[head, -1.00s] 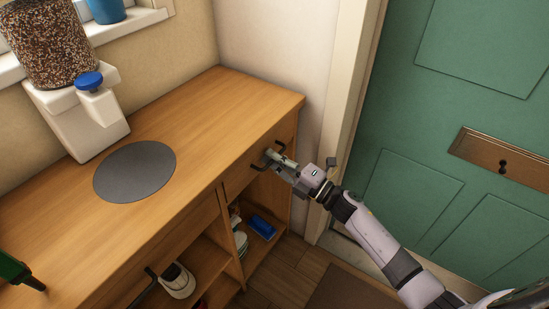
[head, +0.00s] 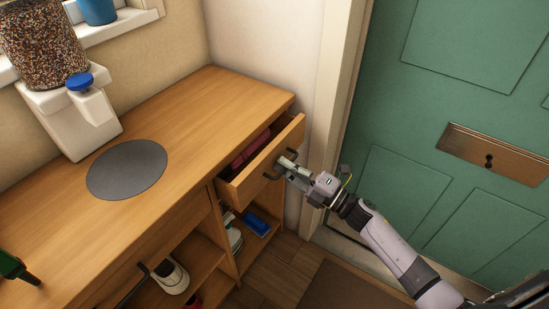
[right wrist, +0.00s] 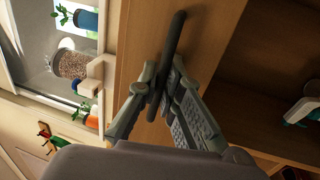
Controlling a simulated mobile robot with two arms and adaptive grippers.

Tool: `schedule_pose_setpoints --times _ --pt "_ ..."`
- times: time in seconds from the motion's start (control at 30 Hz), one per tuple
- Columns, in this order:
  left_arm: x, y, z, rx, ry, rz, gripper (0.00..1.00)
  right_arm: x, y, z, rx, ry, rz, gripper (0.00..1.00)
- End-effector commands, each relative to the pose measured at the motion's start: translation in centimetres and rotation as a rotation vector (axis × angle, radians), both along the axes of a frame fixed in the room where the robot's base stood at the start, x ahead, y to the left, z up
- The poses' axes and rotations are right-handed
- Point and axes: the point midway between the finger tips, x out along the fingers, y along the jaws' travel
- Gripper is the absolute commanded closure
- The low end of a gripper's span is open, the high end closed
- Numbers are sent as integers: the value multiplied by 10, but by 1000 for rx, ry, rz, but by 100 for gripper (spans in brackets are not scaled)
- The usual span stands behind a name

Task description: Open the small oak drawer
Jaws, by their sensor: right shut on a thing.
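The small oak drawer (head: 233,188) is at the right end of the oak cabinet in the head view. It stands partly pulled out, and something dark red (head: 250,148) shows inside. My right gripper (head: 284,165) is at the drawer's front, shut on its dark bar handle (head: 269,175). In the right wrist view the two fingers (right wrist: 160,92) close around the dark handle (right wrist: 174,45) against the oak front. My left gripper is not in view.
A grey round mat (head: 127,170) and a white dispenser (head: 80,118) of pellets are on the cabinet top (head: 185,115). Open shelves below hold shoes (head: 171,277) and a blue item (head: 256,222). A green door (head: 450,90) is at the right.

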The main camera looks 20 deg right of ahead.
Motion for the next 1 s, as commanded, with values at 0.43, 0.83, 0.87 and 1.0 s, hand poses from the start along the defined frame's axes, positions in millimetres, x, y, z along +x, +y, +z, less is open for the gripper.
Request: schedule_pose_setpoints --times 0.43,0.83,0.87,1.0 --pt "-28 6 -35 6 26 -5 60 -81 -62 -1 -1 5 -1 100" --pt "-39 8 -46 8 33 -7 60 -107 -83 0 -1 1 1 100" --pt "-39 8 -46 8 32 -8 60 -107 -83 0 -1 1 1 100" --pt "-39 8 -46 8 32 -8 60 -108 -84 0 0 0 1 100"
